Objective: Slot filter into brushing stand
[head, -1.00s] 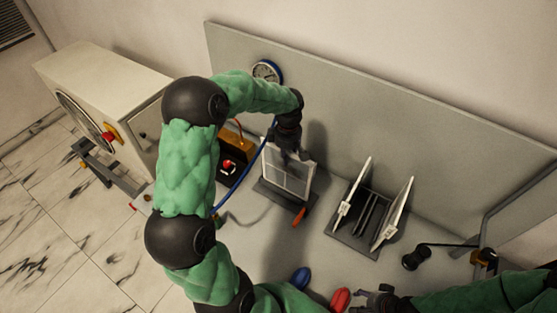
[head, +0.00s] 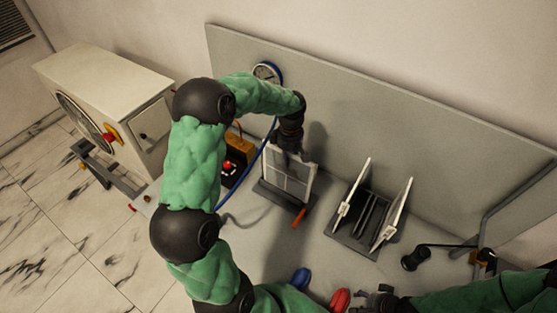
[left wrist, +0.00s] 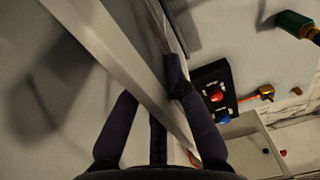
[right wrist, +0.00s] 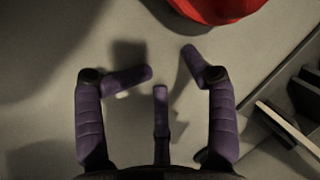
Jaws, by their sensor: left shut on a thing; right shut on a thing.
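The filter (head: 290,187), a light framed panel, stands upright at a dark flat base (head: 270,197) that may be the brushing stand. I cannot tell whether its lower edge is seated. My left gripper (head: 288,157) is shut on its upper edge. In the left wrist view the filter (left wrist: 125,75) runs slanting between the fingers (left wrist: 150,95). My right gripper (head: 376,297) is low at the front, beside a red rounded object. In the right wrist view its fingers (right wrist: 168,62) bend inward with a gap between the tips; no held thing can be made out.
A dark rack (head: 350,240) with two white labelled plates (head: 393,215) stands right of the filter. Red (head: 340,299) and blue (head: 300,278) rounded objects lie in front.

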